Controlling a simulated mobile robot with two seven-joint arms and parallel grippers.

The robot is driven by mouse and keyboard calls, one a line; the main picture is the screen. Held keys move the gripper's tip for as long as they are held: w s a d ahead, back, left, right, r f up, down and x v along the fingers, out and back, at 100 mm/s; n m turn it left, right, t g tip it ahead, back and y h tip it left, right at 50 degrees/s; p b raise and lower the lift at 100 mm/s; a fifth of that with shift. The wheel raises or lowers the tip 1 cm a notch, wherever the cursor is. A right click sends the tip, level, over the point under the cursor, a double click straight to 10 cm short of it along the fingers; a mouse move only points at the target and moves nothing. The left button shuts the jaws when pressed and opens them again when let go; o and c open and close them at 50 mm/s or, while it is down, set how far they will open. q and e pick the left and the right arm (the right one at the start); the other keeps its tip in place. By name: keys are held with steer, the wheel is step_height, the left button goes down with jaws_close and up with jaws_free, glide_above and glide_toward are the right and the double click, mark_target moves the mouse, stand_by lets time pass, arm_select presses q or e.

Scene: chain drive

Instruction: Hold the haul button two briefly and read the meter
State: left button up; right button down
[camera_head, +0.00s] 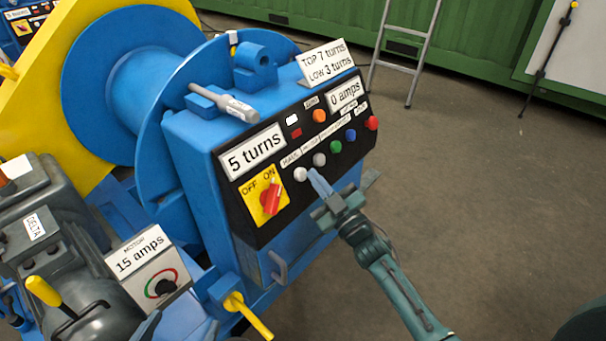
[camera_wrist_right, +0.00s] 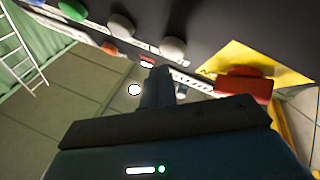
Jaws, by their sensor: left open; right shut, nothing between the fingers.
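The black control panel (camera_head: 262,225) on the blue machine has a row of buttons. Its two pale buttons are a left one (camera_head: 301,174) and a second one (camera_head: 319,159); both show in the wrist view, as one pale knob (camera_wrist_right: 172,47) and another (camera_wrist_right: 121,25). The small labels above are too blurred to tell which is haul two. My right gripper (camera_head: 319,182) is shut and empty, its tip just below the pale buttons; contact cannot be told. The panel meter (camera_head: 347,94) reads "0 amps". My left gripper is not in view.
Green (camera_head: 335,146), blue (camera_head: 350,135) and red (camera_head: 372,123) buttons continue the row. A red switch (camera_head: 271,198) sits on a yellow ON/OFF plate. Other signs read "5 turns" (camera_head: 253,150) and "15 amps" (camera_head: 143,258). The floor to the right is open.

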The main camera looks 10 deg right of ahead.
steer(key=shift+w+a+f, duration=0.2)
steer(key=shift+w+a, duration=0.05)
steer(key=shift+w, duration=0.05)
steer(key=shift+w+a+f+b, duration=0.25)
steer(key=shift+w+b, duration=0.1)
steer(key=shift+b, duration=0.3)
stand_by(0.6)
steer(key=shift+s+r, duration=0.1)
stand_by(2.2)
steer(key=shift+s+d+r+p, duration=0.3)
steer(key=shift+s+d+p, duration=0.25)
steer(key=shift+p, duration=0.3)
steer(key=shift+r, duration=0.1)
steer(key=s+d+r+p, duration=0.1)
steer(key=p, duration=0.1)
steer(key=s+d+r+p, duration=0.1)
steer(key=s+p, duration=0.1)
steer(key=shift+s+d, duration=0.25)
steer(key=shift+d, duration=0.1)
